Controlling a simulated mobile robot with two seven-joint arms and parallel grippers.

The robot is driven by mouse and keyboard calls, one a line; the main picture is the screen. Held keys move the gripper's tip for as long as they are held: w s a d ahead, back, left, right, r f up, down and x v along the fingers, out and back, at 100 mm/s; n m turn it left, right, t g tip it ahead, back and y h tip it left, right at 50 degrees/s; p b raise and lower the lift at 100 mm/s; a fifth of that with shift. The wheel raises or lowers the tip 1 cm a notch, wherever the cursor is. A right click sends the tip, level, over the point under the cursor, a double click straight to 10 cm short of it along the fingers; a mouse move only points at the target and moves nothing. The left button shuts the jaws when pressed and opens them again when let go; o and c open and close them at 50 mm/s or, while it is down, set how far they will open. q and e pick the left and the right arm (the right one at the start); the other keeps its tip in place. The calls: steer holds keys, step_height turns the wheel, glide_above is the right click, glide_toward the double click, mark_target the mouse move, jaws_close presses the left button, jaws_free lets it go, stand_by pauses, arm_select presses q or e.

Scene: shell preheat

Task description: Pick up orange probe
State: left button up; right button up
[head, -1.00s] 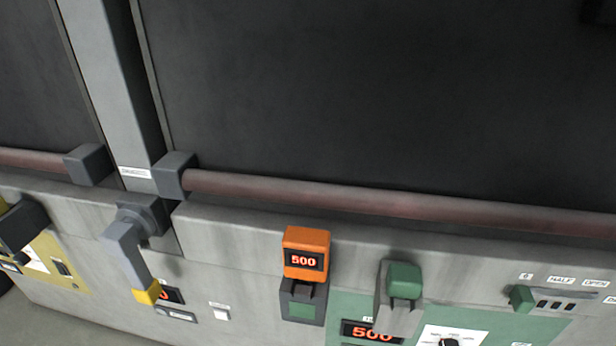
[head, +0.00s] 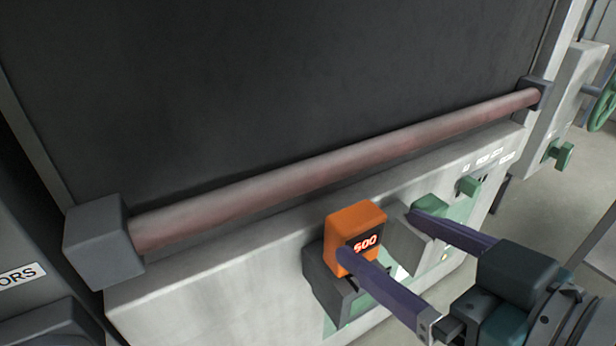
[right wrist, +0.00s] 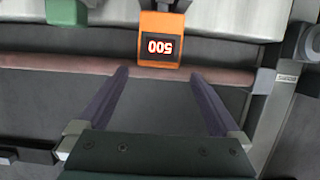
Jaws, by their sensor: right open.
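The orange probe (head: 354,228) is a block with a lit red "500" display. It sits upright in a dark grey holder (head: 322,278) on the front of the grey cabinet. My right gripper (head: 378,232) is open, with its two long purple fingers reaching in from the lower right. In the head view one finger overlaps the probe's lower front and the other reaches toward the green block. In the right wrist view the probe (right wrist: 160,38) appears upside down, beyond and between the fingertips, with a gap. My left gripper is not in view.
A reddish-brown rail (head: 330,172) runs across the dark door above the probe. A green block (head: 430,212) in a grey holder stands right of the probe. Floor is open at the far right.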

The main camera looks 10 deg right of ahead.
mark_target(364, 223)
steer(key=shift+x, duration=3.35)
steer(key=shift+d, duration=0.1)
steer(key=c, duration=1.3)
steer(key=shift+c, duration=1.3)
